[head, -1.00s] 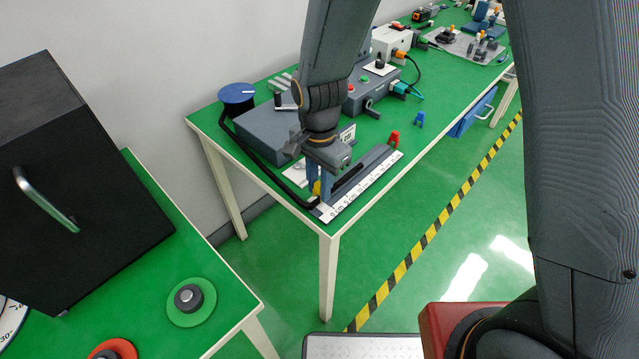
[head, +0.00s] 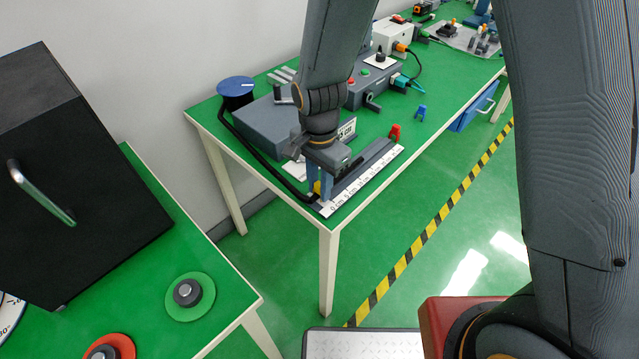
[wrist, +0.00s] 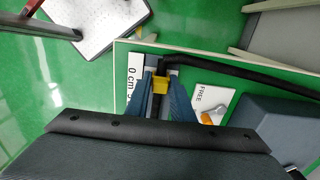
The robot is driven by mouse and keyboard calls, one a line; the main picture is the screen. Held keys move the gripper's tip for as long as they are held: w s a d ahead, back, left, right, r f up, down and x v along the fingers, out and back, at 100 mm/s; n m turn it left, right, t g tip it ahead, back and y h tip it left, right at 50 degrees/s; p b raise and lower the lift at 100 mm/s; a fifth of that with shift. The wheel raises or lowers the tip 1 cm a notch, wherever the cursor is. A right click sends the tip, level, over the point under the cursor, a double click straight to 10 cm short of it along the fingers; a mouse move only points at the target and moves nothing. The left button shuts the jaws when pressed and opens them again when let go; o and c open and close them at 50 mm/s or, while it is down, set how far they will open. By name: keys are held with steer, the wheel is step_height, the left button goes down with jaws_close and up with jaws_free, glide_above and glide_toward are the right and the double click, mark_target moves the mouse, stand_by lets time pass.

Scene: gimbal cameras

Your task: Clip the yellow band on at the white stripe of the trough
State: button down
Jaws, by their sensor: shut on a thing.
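The yellow band (wrist: 160,85) sits between the two blue fingers of my gripper (wrist: 163,90), which is shut on it. It also shows as a small yellow patch in the head view (head: 317,187), beside my gripper (head: 320,190). The band is at the black hose (wrist: 190,63), near the end of the grey trough (head: 372,156). I cannot tell whether it is clipped around the hose or only touches it. The trough's white stripe cannot be made out; my fingers and wrist hide part of the trough.
A white centimetre scale (head: 365,182) runs along the trough. A red clip (head: 394,132) stands at its far end, and a blue clip (head: 420,111) stands farther off. A card reading FREE (wrist: 213,100) and a grey box (head: 262,128) lie close by.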

steer(key=c, duration=1.5)
jaws_free()
steer(key=shift+o, duration=0.2)
steer(key=shift+r+b, duration=0.45)
steer(key=shift+r, duration=3.5)
